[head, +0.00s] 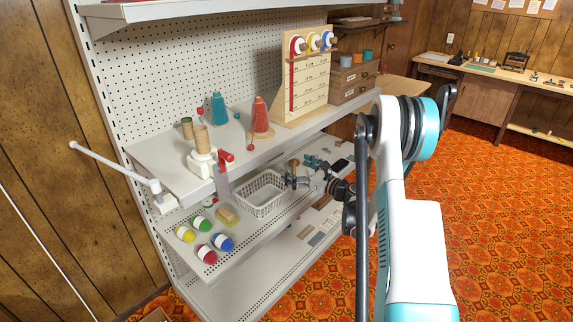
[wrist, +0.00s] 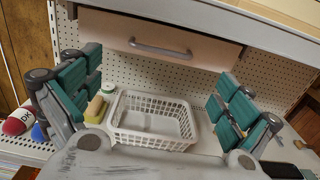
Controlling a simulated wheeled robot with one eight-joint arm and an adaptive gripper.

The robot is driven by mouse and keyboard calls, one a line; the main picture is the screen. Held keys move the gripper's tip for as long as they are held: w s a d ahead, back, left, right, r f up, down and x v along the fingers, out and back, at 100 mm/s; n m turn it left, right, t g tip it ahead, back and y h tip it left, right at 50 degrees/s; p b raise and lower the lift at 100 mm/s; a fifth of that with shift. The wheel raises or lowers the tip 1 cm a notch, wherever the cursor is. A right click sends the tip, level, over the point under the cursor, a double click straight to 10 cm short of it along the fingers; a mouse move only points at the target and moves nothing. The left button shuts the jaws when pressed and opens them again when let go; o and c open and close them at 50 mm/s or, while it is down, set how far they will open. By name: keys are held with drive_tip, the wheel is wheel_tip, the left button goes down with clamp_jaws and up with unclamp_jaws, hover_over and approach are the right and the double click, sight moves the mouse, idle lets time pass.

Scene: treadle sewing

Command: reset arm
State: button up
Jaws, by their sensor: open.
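My gripper (head: 301,170) is over the lower shelf, just right of the white basket (head: 262,194), in the head view. In the wrist view my gripper (wrist: 160,72) has its teal-padded fingers spread wide apart, one at each side. Nothing is held between them. The white lattice basket (wrist: 152,121) looks empty and shows between and beyond the fingers. I cannot tell whether the gripper touches anything. My white and teal arm reaches in from the right in the head view.
A pale drawer front (wrist: 155,38) with a grey handle is ahead under the upper shelf (head: 160,160). Red and blue thread cones stand on that shelf. A dark flat object (wrist: 281,171) lies right. Carpet is open at right.

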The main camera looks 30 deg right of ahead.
drive_tip(key=shift+s+d, duration=0.15)
drive_tip(key=shift+s, duration=0.25)
